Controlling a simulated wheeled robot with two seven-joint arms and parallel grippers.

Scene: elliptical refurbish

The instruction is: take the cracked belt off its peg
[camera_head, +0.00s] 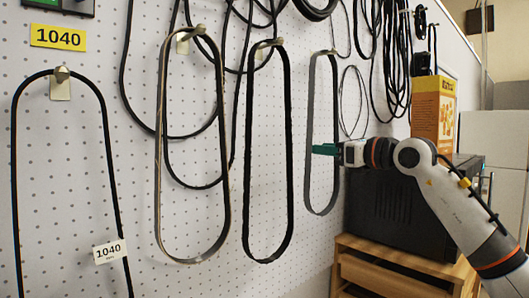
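Several long belt loops hang on pegs on a white pegboard. The leftmost black belt (109,150) carries a 1040 tag. To its right hang a dark belt with pale, worn-looking edges (161,150), a black belt (248,150) and a grey belt (309,105). Cracks are too small to make out, so I cannot tell for sure which belt is the cracked one. My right gripper (325,149), with green fingertips, is level with the middle of the grey belt and overlaps its loop. Contact and finger gap are unclear. My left gripper is out of view.
Coiled black cables (396,60) and thin loops hang further right. A yellow 1040 label (58,37) is at upper left.

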